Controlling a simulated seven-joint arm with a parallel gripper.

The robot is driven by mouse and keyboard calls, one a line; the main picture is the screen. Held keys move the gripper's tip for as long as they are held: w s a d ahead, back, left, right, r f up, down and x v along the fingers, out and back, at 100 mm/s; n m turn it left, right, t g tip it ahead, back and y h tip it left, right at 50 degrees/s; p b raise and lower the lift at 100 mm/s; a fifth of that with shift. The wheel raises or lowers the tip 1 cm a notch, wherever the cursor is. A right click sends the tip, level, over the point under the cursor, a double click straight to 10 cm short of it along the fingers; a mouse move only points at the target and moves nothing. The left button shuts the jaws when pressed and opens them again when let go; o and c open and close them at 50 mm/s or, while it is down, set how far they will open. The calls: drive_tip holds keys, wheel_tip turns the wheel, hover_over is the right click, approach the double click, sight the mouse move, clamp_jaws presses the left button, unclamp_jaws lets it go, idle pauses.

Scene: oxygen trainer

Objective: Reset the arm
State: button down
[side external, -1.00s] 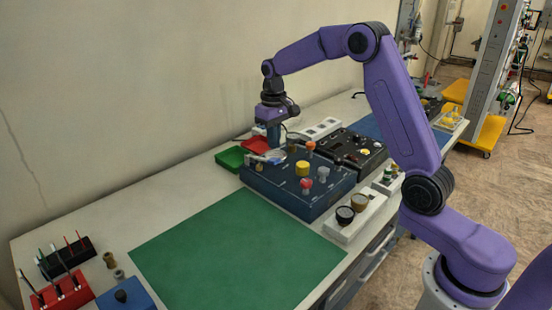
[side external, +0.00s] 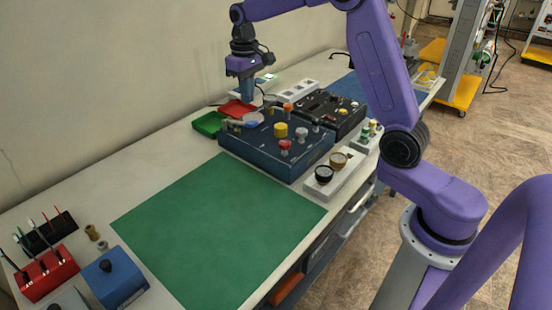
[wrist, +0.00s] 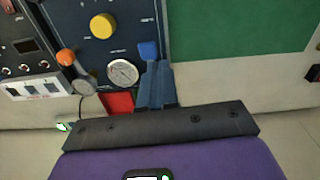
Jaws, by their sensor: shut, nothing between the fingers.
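My gripper (side external: 248,101) points down over the back left corner of the dark blue trainer panel (side external: 262,160) in the side view. It is shut and empty, and seems to hang a little above the panel. In the wrist view its blue fingers (wrist: 157,82) lie together beside the round white gauge (wrist: 122,72). A small blue part (wrist: 148,50) shows just past the fingertips; I cannot tell whether they touch it. The panel also carries a yellow knob (side external: 281,130), a red knob (side external: 285,145) and an orange-topped lever (wrist: 66,57).
A red tray (side external: 236,108) and a green tray (side external: 208,125) sit close to my gripper at the back. A black unit (side external: 330,112) stands right of the panel. A flat green mat (side external: 215,225) lies clear in front. Red (side external: 46,274) and blue (side external: 115,279) blocks stand at the front left.

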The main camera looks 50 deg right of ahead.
drive_tip(key=s+a+n, duration=0.3)
drive_tip(key=s+a, duration=0.2)
drive_tip(key=s, duration=0.4)
drive_tip(key=s+a+n, duration=0.3)
drive_tip(key=s+a, duration=0.3)
drive_tip(key=s, duration=0.2)
drive_tip(key=s+d+f+n, duration=0.1)
drive_tip(key=s+d+n, duration=0.1)
drive_tip(key=s, duration=0.8)
drive_tip(key=s+d+f+n, duration=0.1)
drive_tip(key=s+n, duration=0.2)
drive_tip(key=s, duration=0.8)
drive_tip(key=shift+d+f+n, duration=0.25)
drive_tip(key=shift+d+n, duration=0.15)
drive_tip(key=shift+w, duration=0.1)
